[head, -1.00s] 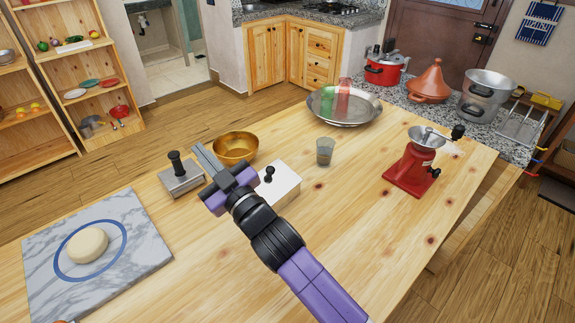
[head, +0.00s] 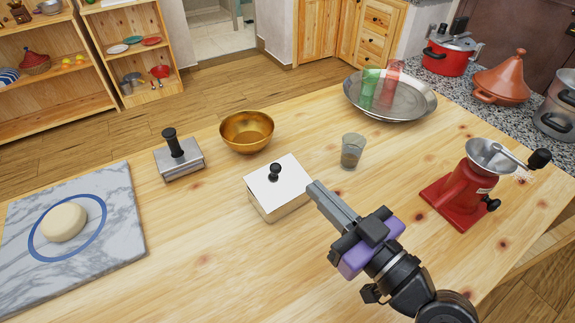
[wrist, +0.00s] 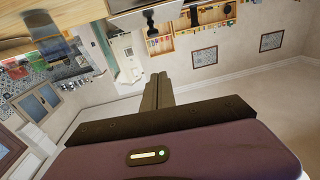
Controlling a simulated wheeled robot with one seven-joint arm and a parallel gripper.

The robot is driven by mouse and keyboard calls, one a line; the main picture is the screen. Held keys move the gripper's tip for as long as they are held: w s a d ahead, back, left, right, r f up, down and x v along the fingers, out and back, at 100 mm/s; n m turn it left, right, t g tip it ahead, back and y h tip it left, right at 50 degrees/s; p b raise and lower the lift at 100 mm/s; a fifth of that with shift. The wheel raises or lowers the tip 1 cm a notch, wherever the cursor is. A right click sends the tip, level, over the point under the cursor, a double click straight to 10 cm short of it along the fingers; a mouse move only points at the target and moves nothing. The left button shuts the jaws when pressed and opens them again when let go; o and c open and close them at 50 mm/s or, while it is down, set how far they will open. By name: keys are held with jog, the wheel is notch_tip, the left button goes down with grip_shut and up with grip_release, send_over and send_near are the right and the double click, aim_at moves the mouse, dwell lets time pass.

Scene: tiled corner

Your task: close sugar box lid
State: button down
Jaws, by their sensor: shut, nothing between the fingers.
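The sugar box (head: 281,206) is a small cream box on the wooden table in the head view. Its white lid (head: 290,172) has a black knob and lies flat over the top, with no clear gap visible. My gripper (head: 314,188) is shut and empty, its fingertips just right of the box's right edge in the picture; whether they touch it is unclear. The shut fingers also show in the wrist view (wrist: 158,78).
A brass bowl (head: 247,130) and a metal block with a black handle (head: 179,160) stand behind and left. A glass (head: 352,152) stands behind right. A red grinder (head: 466,185) is at the right. The table in front of the box is clear.

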jog(key=p, duration=0.3)
send_over(277, 169)
jog(key=v, duration=0.3)
jog(key=shift+r, duration=0.3)
notch_tip(277, 169, down, 3)
jog(key=shift+w, duration=0.1)
jog(key=shift+w+a+f, duration=0.15)
jog(key=shift+f, duration=0.5)
jog(key=shift+r, duration=0.15)
jog(key=p, duration=0.2)
jog(key=shift+w+a+r+g+p, duration=0.15)
jog(key=shift+w+a+g+p, duration=0.05)
jog(key=shift+g+p, duration=0.1)
jog(key=shift+w+a+f+g+h+p, duration=0.3)
jog(key=shift+g+h+p, duration=0.25)
jog(key=shift+p, duration=0.7)
jog(key=shift+w+f+b, duration=0.1)
jog(key=shift+f+b, duration=0.5)
jog(key=shift+w+a, duration=0.1)
